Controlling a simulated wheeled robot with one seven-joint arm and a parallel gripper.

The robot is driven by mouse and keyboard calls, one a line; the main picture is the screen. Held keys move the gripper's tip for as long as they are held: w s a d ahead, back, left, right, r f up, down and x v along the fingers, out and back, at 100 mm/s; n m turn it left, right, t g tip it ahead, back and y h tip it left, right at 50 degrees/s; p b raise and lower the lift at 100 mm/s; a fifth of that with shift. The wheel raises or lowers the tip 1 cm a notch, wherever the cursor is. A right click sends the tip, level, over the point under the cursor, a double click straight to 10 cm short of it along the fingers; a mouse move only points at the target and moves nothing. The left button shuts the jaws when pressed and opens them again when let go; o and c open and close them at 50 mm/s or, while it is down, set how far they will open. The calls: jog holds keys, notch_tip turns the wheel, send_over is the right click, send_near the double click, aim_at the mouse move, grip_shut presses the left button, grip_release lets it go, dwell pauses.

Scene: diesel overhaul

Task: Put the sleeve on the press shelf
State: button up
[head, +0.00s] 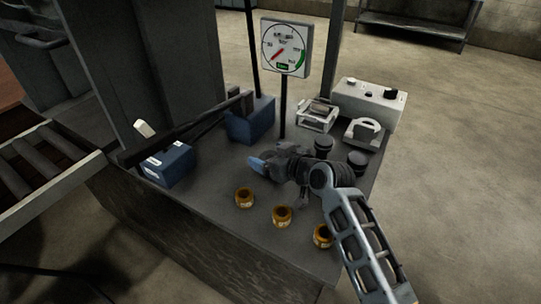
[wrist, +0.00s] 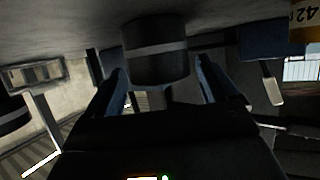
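My gripper (head: 262,164) is low over the bench top, pointing left in the head view. In the wrist view its two blue fingers (wrist: 163,85) are apart. A dark cylinder (wrist: 155,50) with a grey band stands just beyond and between the fingertips; I see no clear contact. The arm hides it in the head view. Three bronze ring-shaped parts, the left (head: 244,198), middle (head: 282,216) and right (head: 323,236), stand along the front. One bronze part (wrist: 305,20) marked 42 shows in the wrist view. I cannot tell which part is the sleeve, or identify the press shelf.
A gauge (head: 286,47) on a post stands behind my gripper. Blue blocks (head: 167,165) (head: 251,120) are to the left. Two black round parts (head: 323,145) (head: 357,161) stand close to my arm. A white control box (head: 368,103) is at the back right. A roller conveyor (head: 75,182) adjoins the left.

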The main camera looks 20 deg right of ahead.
jog(key=shift+r, duration=0.1)
jog(key=shift+r+p, duration=0.25)
jog(key=shift+p, duration=0.05)
jog(key=v, duration=1.2)
jog(key=shift+r, duration=0.3)
jog(key=s+f, duration=0.2)
jog(key=s, duration=0.1)
jog(key=s+a+f+m+h, duration=0.1)
jog(key=s, duration=0.3)
jog(key=s+f+m, duration=0.1)
jog(key=s+f, duration=0.1)
jog(key=s, duration=0.1)
jog(key=shift+s+a+f+h, duration=0.25)
jog(key=shift+a+f+h, duration=0.05)
jog(key=shift+h, duration=0.1)
jog(key=s+r, duration=0.4)
jog(key=s, duration=1)
jog(key=s+a+r+t+h, duration=0.1)
jog(key=s+r, duration=0.3)
jog(key=s, duration=1)
jog(key=shift+s+a+r+m+t, duration=0.2)
jog(key=shift+s+a+m+t, duration=0.1)
jog(key=shift+s+m, duration=0.1)
